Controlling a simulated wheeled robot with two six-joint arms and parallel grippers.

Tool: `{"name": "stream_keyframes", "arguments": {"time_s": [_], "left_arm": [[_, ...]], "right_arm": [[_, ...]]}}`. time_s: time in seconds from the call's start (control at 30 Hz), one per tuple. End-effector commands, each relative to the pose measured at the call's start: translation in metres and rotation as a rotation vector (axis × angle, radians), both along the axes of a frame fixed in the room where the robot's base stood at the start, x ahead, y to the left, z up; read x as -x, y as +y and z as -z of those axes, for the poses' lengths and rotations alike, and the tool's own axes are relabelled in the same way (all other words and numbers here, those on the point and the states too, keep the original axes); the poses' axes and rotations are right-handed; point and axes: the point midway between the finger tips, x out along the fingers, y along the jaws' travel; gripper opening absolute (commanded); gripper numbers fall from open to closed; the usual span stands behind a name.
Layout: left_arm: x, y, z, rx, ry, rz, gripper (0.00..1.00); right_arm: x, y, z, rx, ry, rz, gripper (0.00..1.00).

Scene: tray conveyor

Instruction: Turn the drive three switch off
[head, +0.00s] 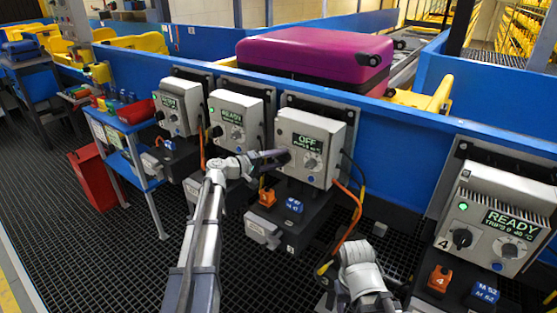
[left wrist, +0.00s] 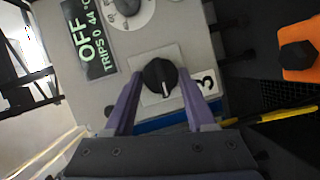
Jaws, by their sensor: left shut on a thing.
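The drive three box (head: 318,172) is a light grey unit on the blue conveyor side, and its display (head: 308,143) reads OFF. In the left wrist view the display (left wrist: 88,40) reads OFF and TRIPS 0. The drive three switch (left wrist: 160,77) is a round black knob with a white mark line, beside a label 3 (left wrist: 207,83). My left gripper (left wrist: 160,85) has its purple fingers on both sides of the knob and is shut on it. In the head view my left gripper (head: 282,156) covers the knob. My right arm shows low in the head view; its fingers are not clear.
Two similar drives (head: 236,118) (head: 178,110) stand to the left, and drive 4 (head: 497,222), reading READY, stands to the right. Orange cables hang below drive three (head: 348,195). A magenta suitcase (head: 315,52) lies on the conveyor behind. An orange-and-black part shows in the left wrist view (left wrist: 299,48).

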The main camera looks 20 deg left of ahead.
Motion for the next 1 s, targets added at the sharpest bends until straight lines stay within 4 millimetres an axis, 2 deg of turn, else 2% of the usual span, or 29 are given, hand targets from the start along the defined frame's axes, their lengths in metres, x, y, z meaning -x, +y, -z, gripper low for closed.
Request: {"name": "stream_keyframes", "arguments": {"time_s": [0.03, 0.3, 0.57, 1.0], "left_arm": [[0.000, 0.000, 0.001, -0.001, 0.002, 0.001, 0.58], [0.000, 0.000, 0.000, -0.001, 0.001, 0.000, 0.86], [0.002, 0.002, -0.001, 0.000, 0.000, -0.001, 0.86], [0.048, 0.043, -0.010, -0.001, 0.000, -0.003, 0.86]], "right_arm": [[0.000, 0.000, 0.000, 0.000, 0.000, 0.000, 0.50], [0.000, 0.000, 0.000, 0.000, 0.000, 0.000, 0.50], [0.000, 0.000, -0.001, 0.000, 0.000, 0.000, 0.50], [0.000, 0.000, -0.010, 0.000, 0.000, 0.000, 0.50]]}}
